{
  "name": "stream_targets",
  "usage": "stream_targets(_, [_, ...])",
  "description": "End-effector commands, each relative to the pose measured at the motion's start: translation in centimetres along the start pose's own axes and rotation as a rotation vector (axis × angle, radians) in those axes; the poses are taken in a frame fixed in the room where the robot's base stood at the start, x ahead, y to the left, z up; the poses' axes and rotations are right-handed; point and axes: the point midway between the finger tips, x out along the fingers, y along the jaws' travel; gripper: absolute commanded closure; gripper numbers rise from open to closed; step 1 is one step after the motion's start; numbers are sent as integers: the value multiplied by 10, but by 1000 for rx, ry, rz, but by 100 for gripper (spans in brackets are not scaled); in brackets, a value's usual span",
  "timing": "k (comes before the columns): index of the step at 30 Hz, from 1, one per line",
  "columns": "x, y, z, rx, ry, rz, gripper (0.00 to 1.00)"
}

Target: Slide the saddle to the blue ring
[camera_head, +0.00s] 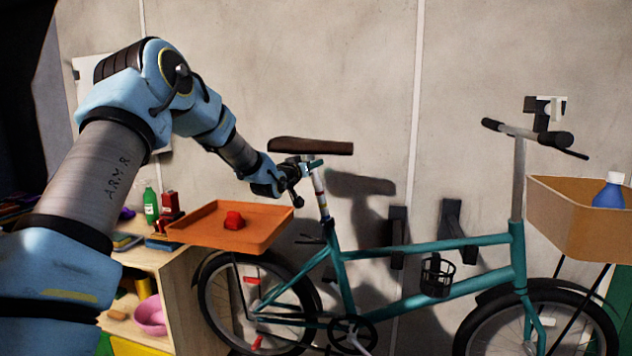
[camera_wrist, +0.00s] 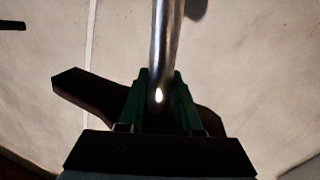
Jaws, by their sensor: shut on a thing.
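The brown saddle (camera_head: 310,146) sits at the top of the teal bicycle's seat post (camera_head: 321,195), close to level. My gripper (camera_head: 306,170) is just under the saddle, at the upper post. In the wrist view the dark fingers (camera_wrist: 160,100) are shut on the shiny metal post (camera_wrist: 167,45), one on each side.
An orange tray (camera_head: 190,232) with a red object (camera_head: 233,220) is left of the post, over the rear wheel. A wooden shelf (camera_head: 175,290) with bottles is at left. A cardboard-coloured box (camera_head: 570,220) is at the handlebar end. The wall is close behind.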

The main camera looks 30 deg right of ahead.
Motion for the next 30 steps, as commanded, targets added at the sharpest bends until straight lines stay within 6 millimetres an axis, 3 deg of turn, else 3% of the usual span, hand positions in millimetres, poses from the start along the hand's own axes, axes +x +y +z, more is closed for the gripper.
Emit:
stream_targets(7, [1, 0, -6, 1, 11, 1, 100])
stream_targets(8, [1, 0, -6, 1, 11, 1, 65])
stream_targets(15, [0, 0, -3, 1, 5, 1, 38])
stream_targets(25, [-3, 0, 0, 0, 2, 0, 37])
stream_targets(30, [-25, -1, 2, 2, 1, -1, 37])
